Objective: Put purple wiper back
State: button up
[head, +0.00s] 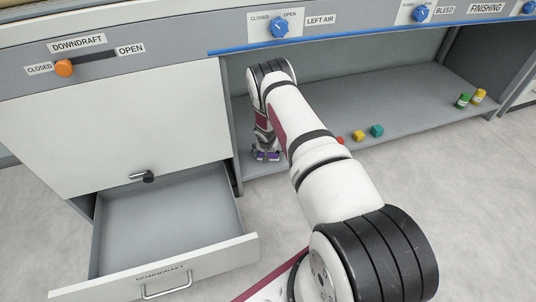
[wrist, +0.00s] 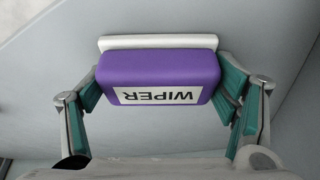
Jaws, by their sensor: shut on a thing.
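The purple wiper (wrist: 158,70) is a purple block with a white strip along its far edge and a white label reading WIPER, upside down in the wrist view. My gripper (wrist: 162,84) is shut on it, with a green-padded finger pressed against each short end. In the head view the wiper shows as a small purple patch (head: 266,155) at my gripper (head: 267,153), low at the left end of the open shelf. The arm hides part of that shelf. Whether the wiper touches the shelf floor cannot be told.
The grey shelf (head: 420,95) holds a yellow cube (head: 358,135), a teal cube (head: 377,130), a partly hidden red object (head: 340,140), and green (head: 463,100) and yellow (head: 479,96) bottles. An open, empty drawer (head: 165,225) juts out at left. A divider wall stands left of my gripper.

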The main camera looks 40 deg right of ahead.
jog(key=shift+f, duration=0.1)
jog(key=o, duration=1)
jog(key=p+v, duration=0.5)
jog(key=v, duration=0.7)
